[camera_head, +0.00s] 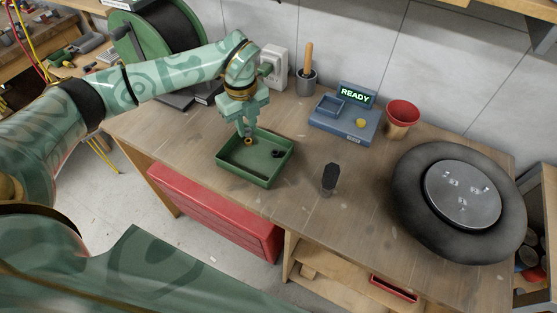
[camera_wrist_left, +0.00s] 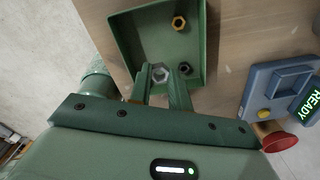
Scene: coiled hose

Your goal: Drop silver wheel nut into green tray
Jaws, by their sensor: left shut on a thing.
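The silver wheel nut (camera_wrist_left: 160,73) is between the fingertips of my left gripper (camera_wrist_left: 160,88), which is shut on it. The green tray (camera_head: 232,171) lies on the workbench; the wrist view also shows the tray (camera_wrist_left: 126,40). In the head view my left gripper (camera_head: 243,131) points down over the tray's back left part; I cannot make out the silver nut there. A brass nut (camera_wrist_left: 179,23) and a black nut (camera_wrist_left: 185,68) lie inside the tray, apart from each other. My right gripper is not in view.
Right of the tray stands a small dark object (camera_head: 330,178). Behind are a blue box (camera_head: 343,127) with a READY display, a red cup (camera_head: 402,116) and a grey pot (camera_head: 306,84). A large wheel (camera_head: 408,205) lies at the right. The bench front is mostly clear.

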